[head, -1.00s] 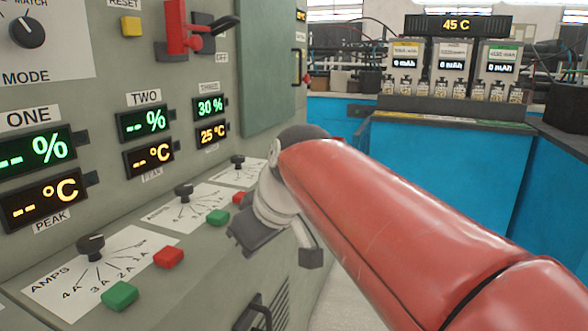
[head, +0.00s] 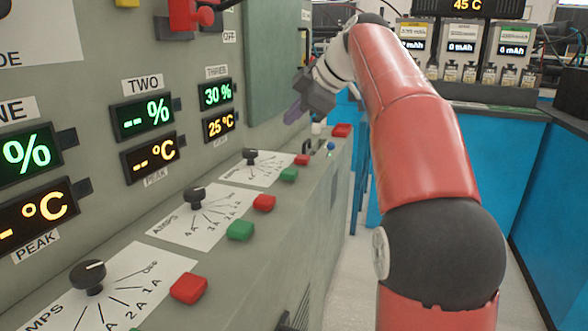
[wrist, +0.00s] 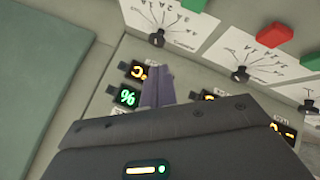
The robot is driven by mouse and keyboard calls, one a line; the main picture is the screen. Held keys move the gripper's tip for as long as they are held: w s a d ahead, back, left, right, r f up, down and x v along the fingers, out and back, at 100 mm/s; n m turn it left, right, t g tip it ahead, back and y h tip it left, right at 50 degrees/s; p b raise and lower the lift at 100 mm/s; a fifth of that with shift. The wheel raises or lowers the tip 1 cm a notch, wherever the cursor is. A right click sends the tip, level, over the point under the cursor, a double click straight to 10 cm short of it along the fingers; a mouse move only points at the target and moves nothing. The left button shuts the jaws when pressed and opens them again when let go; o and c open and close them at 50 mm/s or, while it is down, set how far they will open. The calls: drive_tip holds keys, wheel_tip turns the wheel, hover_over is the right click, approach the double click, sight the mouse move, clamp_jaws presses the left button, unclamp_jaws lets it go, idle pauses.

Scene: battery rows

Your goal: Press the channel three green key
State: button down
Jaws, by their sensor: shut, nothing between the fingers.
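The channel three green key (head: 289,174) sits on the sloping console ledge in the head view, in front of the channel three dial card and just nearer than a red key (head: 302,160). It is uncovered. My gripper (head: 293,115) is above and beyond it in the picture, near the upright panel, apart from the key. In the wrist view my fingers (wrist: 158,88) are together and empty, in front of the panel's displays. A green key (wrist: 312,61) shows at the right edge there; I cannot tell surely which channel it belongs to.
The channel two green key (head: 240,230) and red key (head: 264,202) lie nearer on the same ledge. Dial knobs (head: 194,197) stand up behind the keys. A red key (head: 341,130) is at the ledge's far end. A blue bench (head: 480,160) stands to the right.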

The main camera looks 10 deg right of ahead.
sight(294, 172)
drive_tip(key=shift+f, duration=0.1)
wheel_tip(294, 172, down, 9)
drive_tip(key=b, duration=0.7)
drive_tip(key=shift+r, duration=0.2)
idle(1.8)
drive_tip(key=shift+f+b, duration=0.4)
drive_tip(key=shift+f, duration=0.05)
drive_tip(key=shift+f+b, duration=0.35)
drive_tip(key=shift+f, duration=0.05)
idle(0.5)
drive_tip(key=shift+r, duration=0.1)
drive_tip(key=shift+r+p, duration=0.75)
drive_tip(key=shift+p, duration=0.05)
